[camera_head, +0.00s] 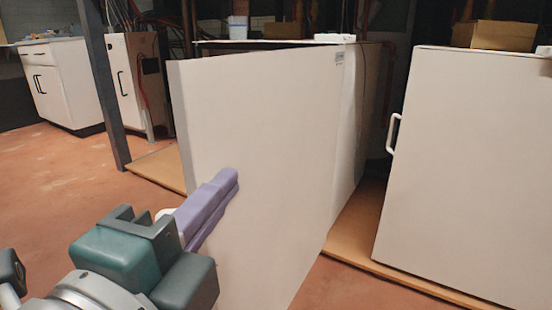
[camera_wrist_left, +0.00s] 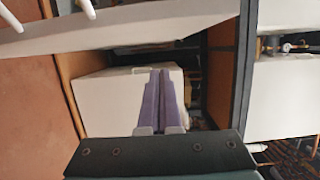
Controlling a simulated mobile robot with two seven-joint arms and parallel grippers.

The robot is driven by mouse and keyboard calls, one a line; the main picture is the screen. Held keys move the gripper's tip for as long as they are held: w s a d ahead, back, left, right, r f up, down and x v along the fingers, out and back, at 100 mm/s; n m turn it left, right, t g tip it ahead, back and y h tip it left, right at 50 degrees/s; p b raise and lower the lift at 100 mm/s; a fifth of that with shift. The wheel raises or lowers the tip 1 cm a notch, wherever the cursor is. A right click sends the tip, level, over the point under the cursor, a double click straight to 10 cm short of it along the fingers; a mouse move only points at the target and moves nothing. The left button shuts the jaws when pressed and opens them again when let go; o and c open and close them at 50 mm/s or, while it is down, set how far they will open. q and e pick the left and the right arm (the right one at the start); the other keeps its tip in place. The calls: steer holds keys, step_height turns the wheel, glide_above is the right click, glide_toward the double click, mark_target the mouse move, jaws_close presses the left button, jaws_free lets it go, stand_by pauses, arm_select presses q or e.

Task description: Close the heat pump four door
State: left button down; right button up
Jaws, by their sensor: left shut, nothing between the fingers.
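The white door (camera_head: 255,130) stands swung out from the white cabinet behind it in the head view. Its free edge is at the left, and its right side meets the cabinet near a small label. My left gripper (camera_head: 230,180) has its purple fingers together in front of the door's broad face, near its left part. I cannot tell whether the fingertips touch the door. In the left wrist view the same fingers (camera_wrist_left: 160,75) lie side by side with nothing between them. A long pale panel (camera_wrist_left: 120,30) crosses the top there. The door's handle and inner side are hidden in the head view.
Another white cabinet (camera_head: 470,170) with a white handle (camera_head: 393,133) stands at the right. A dark post (camera_head: 103,85) rises left of the door. White units (camera_head: 68,85) stand at the back left. The reddish floor (camera_head: 60,185) at left is clear.

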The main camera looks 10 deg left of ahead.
mark_target(214, 159)
arm_select(q)
steer(key=w, duration=0.2)
steer(key=w+a+b, duration=0.1)
steer(key=w, duration=0.1)
steer(key=w+a, duration=0.1)
steer(key=w, duration=0.1)
steer(key=shift+w+a, duration=0.2)
steer(key=shift+w, duration=0.05)
steer(key=shift+w+a, duration=0.1)
steer(key=shift+a, duration=0.3)
